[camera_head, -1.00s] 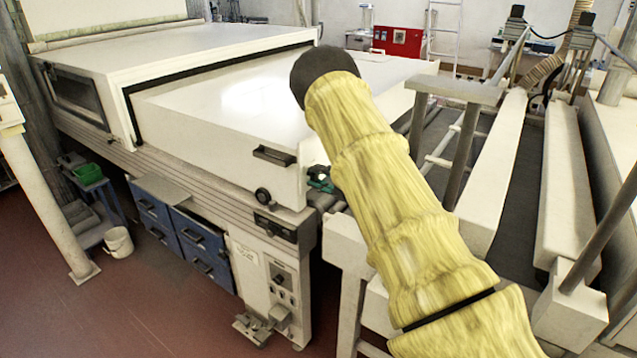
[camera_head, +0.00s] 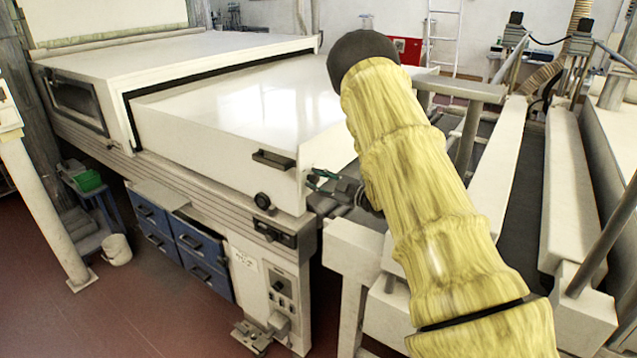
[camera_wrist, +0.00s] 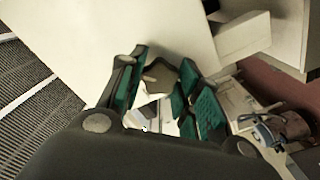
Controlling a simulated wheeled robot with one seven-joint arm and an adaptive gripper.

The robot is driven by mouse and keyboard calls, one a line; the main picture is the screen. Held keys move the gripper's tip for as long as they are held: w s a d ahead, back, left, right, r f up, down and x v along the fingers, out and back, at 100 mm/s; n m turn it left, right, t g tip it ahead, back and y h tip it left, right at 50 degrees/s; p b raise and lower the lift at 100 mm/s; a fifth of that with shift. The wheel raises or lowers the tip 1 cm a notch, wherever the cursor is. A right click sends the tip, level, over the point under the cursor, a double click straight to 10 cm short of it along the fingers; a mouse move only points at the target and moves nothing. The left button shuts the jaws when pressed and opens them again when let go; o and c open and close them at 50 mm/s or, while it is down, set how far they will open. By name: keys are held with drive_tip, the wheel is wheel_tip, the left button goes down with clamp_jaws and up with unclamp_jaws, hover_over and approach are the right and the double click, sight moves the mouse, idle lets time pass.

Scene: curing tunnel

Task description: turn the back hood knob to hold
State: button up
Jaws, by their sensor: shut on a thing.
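My gripper (camera_head: 318,180) is at the right end face of the white hood (camera_head: 235,125), with its green fingertips pointing toward that face. In the wrist view, my gripper (camera_wrist: 158,92) has its green pads on either side of a grey-brown knob (camera_wrist: 158,78), against the pale hood panel. The jaws are shut on this knob, which I take as the back hood knob. Its marking and angle are not readable. In the head view the knob is hidden at the fingertips.
A black handle (camera_head: 272,158) juts from the hood's front side. A control panel (camera_head: 281,290) stands below, with blue drawers (camera_head: 185,235) to its left. White rails (camera_head: 500,160) and a grey post frame (camera_head: 460,90) stand close right of my arm.

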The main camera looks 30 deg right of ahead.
sight(308, 150)
drive_tip(key=shift+f, duration=0.1)
idle(0.3)
drive_tip(key=o, duration=1)
drive_tip(key=shift+d, duration=0.1)
drive_tip(key=o, duration=0.4)
drive_tip(key=r, duration=0.5)
drive_tip(key=w+r, duration=0.1)
drive_tip(key=r, duration=0.2)
drive_tip(key=shift+d, duration=0.1)
drive_tip(key=shift+s+r, duration=0.35)
drive_tip(key=shift+r, duration=0.2)
drive_tip(key=shift+s+r, duration=0.3)
drive_tip(key=shift+r, duration=0.25)
drive_tip(key=c, duration=0.4)
drive_tip(key=shift+w, duration=0.2)
drive_tip(key=shift+s+f, duration=0.1)
